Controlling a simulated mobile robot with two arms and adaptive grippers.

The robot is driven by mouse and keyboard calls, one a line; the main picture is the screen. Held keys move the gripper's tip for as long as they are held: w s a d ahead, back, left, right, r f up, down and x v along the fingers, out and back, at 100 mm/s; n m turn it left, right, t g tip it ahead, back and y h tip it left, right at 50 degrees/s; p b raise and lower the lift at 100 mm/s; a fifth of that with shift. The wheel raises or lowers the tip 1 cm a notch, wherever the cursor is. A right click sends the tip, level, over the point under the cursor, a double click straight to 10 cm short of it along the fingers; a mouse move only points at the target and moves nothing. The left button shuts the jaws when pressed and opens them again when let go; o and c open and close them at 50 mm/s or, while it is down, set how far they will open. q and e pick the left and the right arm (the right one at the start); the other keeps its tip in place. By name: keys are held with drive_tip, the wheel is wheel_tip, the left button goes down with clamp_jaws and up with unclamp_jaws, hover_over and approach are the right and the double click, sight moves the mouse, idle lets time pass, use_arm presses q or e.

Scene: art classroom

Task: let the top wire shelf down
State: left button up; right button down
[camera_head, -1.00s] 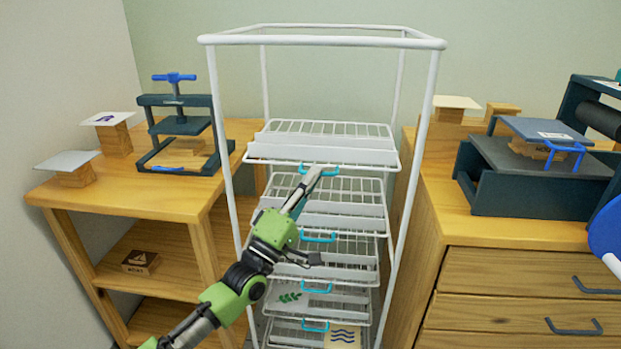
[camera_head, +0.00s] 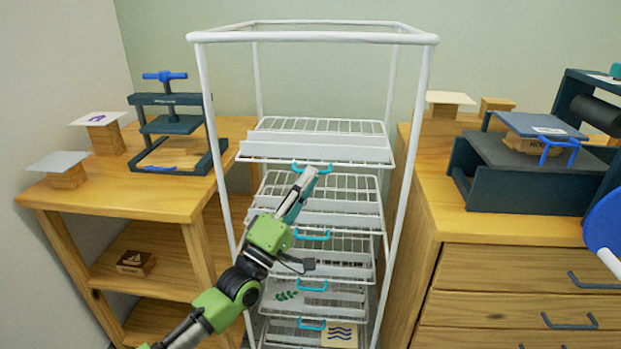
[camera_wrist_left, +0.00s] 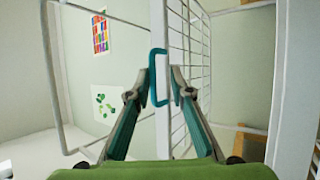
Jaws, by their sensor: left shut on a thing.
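The top wire shelf (camera_head: 318,148) is a white wire grid with a solid front strip, in the upper part of a white rack. It lies close to level, a little tilted. Its teal handle (camera_head: 322,168) hangs at the middle of the front edge. My left gripper (camera_head: 307,176) is shut on this handle; the left wrist view shows the handle (camera_wrist_left: 153,78) between the two fingertips (camera_wrist_left: 162,88). Several more wire shelves (camera_head: 312,208) with teal handles lie below it. My left arm covers part of them. My right gripper is not in view.
A wooden table (camera_head: 150,195) with a blue-handled press (camera_head: 170,125) stands left of the rack. A wooden drawer cabinet (camera_head: 500,265) with a larger press (camera_head: 525,185) stands at the right. The rack's white posts (camera_head: 412,150) flank my left arm.

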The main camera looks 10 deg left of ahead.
use_arm(q)
drive_tip(key=v, duration=1.1)
drive_tip(key=shift+w, duration=0.1)
